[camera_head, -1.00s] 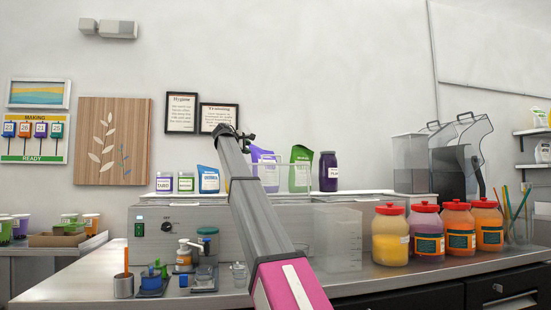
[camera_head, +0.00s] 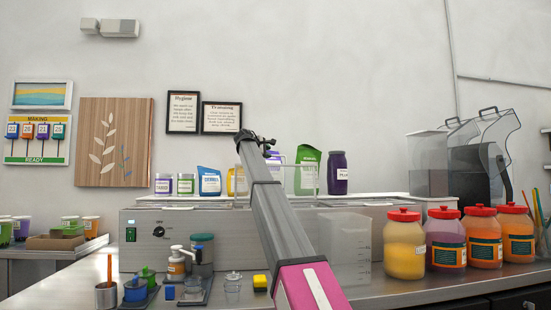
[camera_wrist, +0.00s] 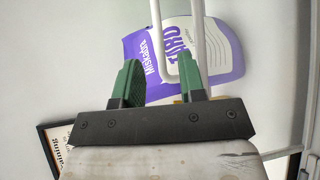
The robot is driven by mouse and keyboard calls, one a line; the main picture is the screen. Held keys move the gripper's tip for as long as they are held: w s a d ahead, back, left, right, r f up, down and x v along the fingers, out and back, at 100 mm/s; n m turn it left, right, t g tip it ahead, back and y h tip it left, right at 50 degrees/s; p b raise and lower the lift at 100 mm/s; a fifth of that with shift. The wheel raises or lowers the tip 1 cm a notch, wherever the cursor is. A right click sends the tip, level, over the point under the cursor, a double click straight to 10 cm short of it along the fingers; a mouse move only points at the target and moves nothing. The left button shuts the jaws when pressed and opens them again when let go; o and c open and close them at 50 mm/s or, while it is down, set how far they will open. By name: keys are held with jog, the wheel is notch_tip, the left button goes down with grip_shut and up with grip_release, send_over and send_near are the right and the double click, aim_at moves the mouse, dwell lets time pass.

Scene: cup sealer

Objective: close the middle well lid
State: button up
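The long steel well unit (camera_head: 140,256) stands on the counter in the head view, with a control panel at its left. Its wells and middle lid cannot be made out clearly; my arm crosses in front of the middle. A clear upright panel (camera_head: 297,181) shows just right of my arm; I cannot tell whether it is a lid. My gripper (camera_head: 268,146) is raised above the unit, small and dark. In the wrist view its green fingers (camera_wrist: 160,85) are apart and empty. A pale U-shaped bar (camera_wrist: 203,45) reaches down between them, apparently untouched.
A purple and white bag (camera_wrist: 225,55) is behind the fingers. Bags and jars, such as a purple jar (camera_head: 338,174), line the back.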

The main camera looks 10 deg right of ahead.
jog(key=x, duration=0.7)
grip_shut()
